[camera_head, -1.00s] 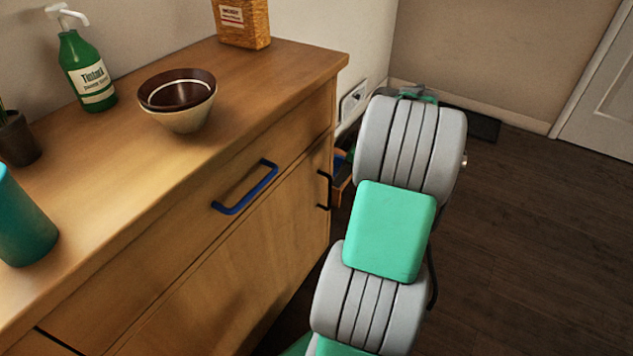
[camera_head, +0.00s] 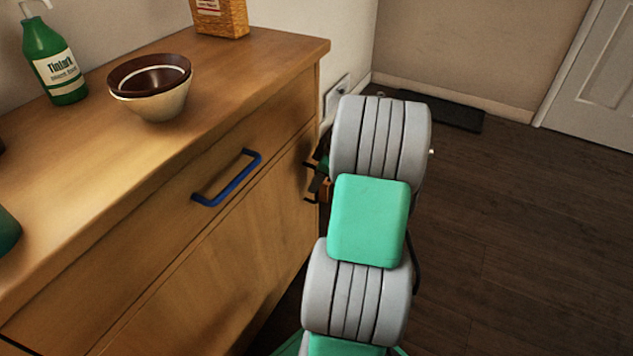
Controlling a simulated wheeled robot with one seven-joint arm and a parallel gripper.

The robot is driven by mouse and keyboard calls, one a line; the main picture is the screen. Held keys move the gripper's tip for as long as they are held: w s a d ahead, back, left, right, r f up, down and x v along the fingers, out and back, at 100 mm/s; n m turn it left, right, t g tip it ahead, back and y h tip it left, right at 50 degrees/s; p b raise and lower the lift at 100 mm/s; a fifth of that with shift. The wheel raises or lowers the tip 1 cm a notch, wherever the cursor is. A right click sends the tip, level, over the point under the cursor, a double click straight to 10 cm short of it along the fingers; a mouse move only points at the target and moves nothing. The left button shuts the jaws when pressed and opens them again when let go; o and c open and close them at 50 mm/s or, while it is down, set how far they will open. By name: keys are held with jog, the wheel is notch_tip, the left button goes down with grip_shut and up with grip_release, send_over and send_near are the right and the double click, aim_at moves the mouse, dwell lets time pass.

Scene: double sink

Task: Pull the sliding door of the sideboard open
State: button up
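The wooden sideboard (camera_head: 285,110) fills the left of the head view. Its door panel (camera_head: 215,265) lies flat below a drawer front (camera_head: 150,225) with a blue handle (camera_head: 228,178). A black upright handle (camera_head: 309,182) sits at the door's right edge. My grey and green arm hides much of the area right of it. A small part of my gripper (camera_head: 323,168) shows beside the black handle, close to it. Whether it touches the handle, and how its fingers stand, is hidden by the arm and too small to tell.
Dark wood floor (camera_head: 500,240) is open to the right, with a dark mat (camera_head: 440,114) and a white door (camera_head: 598,75) beyond.

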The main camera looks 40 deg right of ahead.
grip_shut()
dwell(1.0)
